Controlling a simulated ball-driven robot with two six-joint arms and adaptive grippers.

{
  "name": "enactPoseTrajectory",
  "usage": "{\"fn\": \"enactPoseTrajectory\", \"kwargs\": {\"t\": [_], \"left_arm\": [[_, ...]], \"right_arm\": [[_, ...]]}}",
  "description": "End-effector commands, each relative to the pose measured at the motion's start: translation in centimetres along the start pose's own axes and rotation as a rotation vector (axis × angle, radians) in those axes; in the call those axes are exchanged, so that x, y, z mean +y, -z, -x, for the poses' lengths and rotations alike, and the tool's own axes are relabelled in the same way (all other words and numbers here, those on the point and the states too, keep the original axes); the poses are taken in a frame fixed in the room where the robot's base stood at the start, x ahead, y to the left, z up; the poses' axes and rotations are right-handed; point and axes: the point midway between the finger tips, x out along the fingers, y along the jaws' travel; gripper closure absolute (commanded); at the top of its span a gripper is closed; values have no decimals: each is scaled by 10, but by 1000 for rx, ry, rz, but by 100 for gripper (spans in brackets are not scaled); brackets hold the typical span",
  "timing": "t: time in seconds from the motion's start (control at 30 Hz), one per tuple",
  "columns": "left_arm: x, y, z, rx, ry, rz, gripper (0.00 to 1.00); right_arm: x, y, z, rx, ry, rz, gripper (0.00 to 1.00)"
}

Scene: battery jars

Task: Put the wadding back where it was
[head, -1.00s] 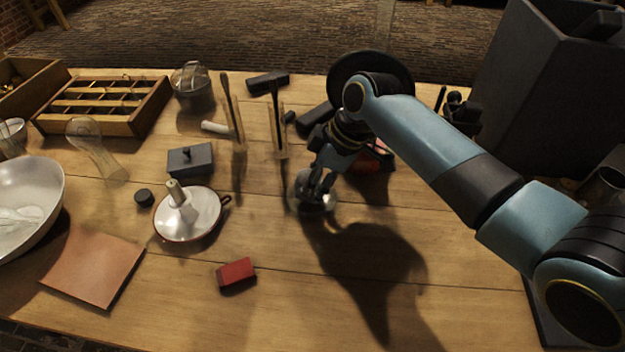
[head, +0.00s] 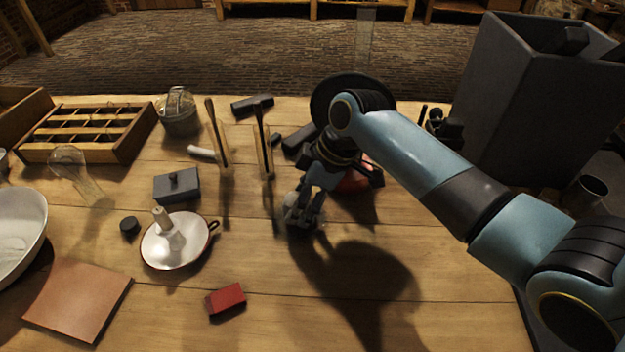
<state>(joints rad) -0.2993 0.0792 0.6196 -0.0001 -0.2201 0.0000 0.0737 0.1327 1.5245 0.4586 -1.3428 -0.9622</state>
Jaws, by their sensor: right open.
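My right gripper (head: 303,224) points down low over the middle of the table, its jaws open. A pale, whitish thing (head: 292,205) shows at its fingers; it may be the wadding or a glass jar, partly hidden by the fingers, and I cannot tell whether they touch it. The white bowl (head: 30,215) at the left edge has something pale in it that I cannot make out. Two tall narrow glass jars with dark rods stand behind and left of my gripper, the nearer one (head: 264,160) and the other (head: 220,150). My left gripper is not in view.
A white enamel candle-holder (head: 185,250), a red block (head: 226,301), a leather-brown pad (head: 80,298) and a grey lidded box (head: 177,187) lie to the left. A compartmented wooden tray (head: 125,150) is at the back left. The front middle of the table is clear.

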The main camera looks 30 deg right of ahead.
Motion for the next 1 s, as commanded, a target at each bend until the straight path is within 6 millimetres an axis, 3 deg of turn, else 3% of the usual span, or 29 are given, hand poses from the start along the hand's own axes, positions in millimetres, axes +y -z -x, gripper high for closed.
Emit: {"fn": "enactPoseTrajectory", "kwargs": {"t": [0.3, 0.5, 1.0], "left_arm": [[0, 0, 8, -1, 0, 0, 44], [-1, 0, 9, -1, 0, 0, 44], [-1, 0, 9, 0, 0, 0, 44]], "right_arm": [[1, -1, 72, -2, -4, 3, 38], [1, 0, 101, -1, -2, 2, 38], [0, 0, 108, 0, 1, 1, 38]]}}
